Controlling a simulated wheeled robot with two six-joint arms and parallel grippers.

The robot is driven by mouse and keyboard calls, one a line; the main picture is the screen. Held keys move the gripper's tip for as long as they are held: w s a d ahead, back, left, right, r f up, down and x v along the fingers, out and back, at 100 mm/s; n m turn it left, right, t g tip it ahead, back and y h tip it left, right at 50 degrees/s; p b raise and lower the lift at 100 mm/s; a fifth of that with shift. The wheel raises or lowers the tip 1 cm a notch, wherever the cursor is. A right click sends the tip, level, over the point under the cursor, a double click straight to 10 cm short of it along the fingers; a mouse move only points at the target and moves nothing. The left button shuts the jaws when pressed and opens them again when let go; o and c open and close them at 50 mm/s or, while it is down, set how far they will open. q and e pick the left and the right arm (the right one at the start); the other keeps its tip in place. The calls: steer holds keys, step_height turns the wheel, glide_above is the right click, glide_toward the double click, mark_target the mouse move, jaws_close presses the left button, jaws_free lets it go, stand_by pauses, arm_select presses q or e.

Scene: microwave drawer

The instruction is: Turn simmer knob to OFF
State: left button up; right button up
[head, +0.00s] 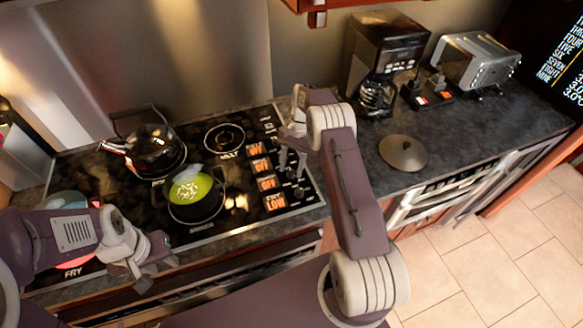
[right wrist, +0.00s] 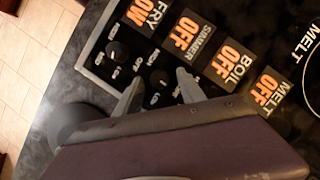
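The simmer knob (right wrist: 158,78) is a small dark knob on the cooktop's control strip, beside the simmer display (right wrist: 185,40), which reads OFF in orange. My right gripper (right wrist: 158,88) is open, with its two fingertips apart on either side of the simmer knob; I cannot tell whether they touch it. In the head view my right gripper (head: 292,163) reaches down over the knob row and partly hides it. My left gripper (head: 154,268) looks open and empty by the cooktop's front edge. The fry knob (right wrist: 117,52) sits beside the fry display (right wrist: 150,14), which reads LOW.
A pot of green soup (head: 195,192) and a kettle (head: 155,148) stand on the cooktop (head: 225,215). The boil (right wrist: 232,62) and melt (right wrist: 269,90) displays read OFF. A coffee maker (head: 385,55), toaster (head: 478,60) and round lid (head: 402,152) are on the right counter.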

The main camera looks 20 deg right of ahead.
mark_target(295, 168)
stand_by(0.3)
steer(key=shift+w+d+r, duration=0.1)
steer(key=shift+d+r, duration=0.05)
steer(key=shift+r, duration=0.15)
steer(key=b+v, duration=0.1)
steer(key=v, duration=0.4)
steer(key=shift+r, duration=0.2)
steer(key=p+v, duration=0.2)
steer(key=v, duration=0.1)
steer(key=shift+p, duration=0.4)
